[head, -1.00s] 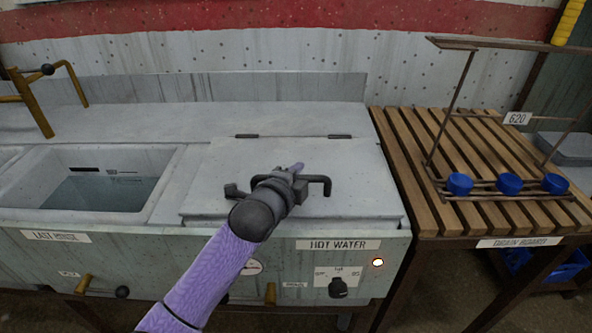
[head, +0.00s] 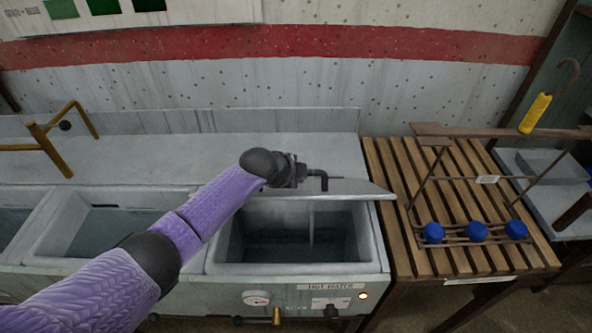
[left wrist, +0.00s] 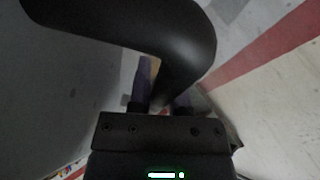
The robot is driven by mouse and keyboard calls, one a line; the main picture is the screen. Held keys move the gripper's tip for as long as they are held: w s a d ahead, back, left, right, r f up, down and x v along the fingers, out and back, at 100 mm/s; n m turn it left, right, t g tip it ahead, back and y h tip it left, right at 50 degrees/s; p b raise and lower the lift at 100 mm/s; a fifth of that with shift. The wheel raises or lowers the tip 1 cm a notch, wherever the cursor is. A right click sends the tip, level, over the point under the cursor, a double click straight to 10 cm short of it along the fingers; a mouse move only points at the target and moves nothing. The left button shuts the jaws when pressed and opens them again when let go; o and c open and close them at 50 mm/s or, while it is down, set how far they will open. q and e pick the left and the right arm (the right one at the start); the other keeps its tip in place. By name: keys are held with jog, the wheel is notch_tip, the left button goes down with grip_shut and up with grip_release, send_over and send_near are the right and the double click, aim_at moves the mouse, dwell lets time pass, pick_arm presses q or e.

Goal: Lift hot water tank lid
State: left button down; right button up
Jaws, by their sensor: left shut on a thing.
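The hot water tank lid (head: 352,187) is raised and tilted up at its front edge in the head view, with the tank (head: 300,268) open below it. My left gripper (head: 306,174) is shut on the black lid handle (head: 322,180) from the left. The handle (left wrist: 165,35) fills the upper part of the left wrist view, between the fingers (left wrist: 162,82), which it partly hides. My right gripper is not in view.
Other open basins (head: 85,222) lie to the left. Right of the tank is a slatted wooden drain board (head: 400,235) with a metal rack (head: 485,238) and blue caps. A yellow-handled hook (head: 535,114) stands at the back right.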

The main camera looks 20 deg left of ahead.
pick_arm(q)
jog(key=shift+w+a+r+g, duration=0.25)
jog(key=shift+w+r+g, duration=0.2)
jog(key=shift+w, duration=0.2)
jog(key=c, duration=0.8)
grip_release()
jog(key=shift+c, duration=0.2)
jog(key=p+v, duration=0.4)
jog(key=v, duration=0.6)
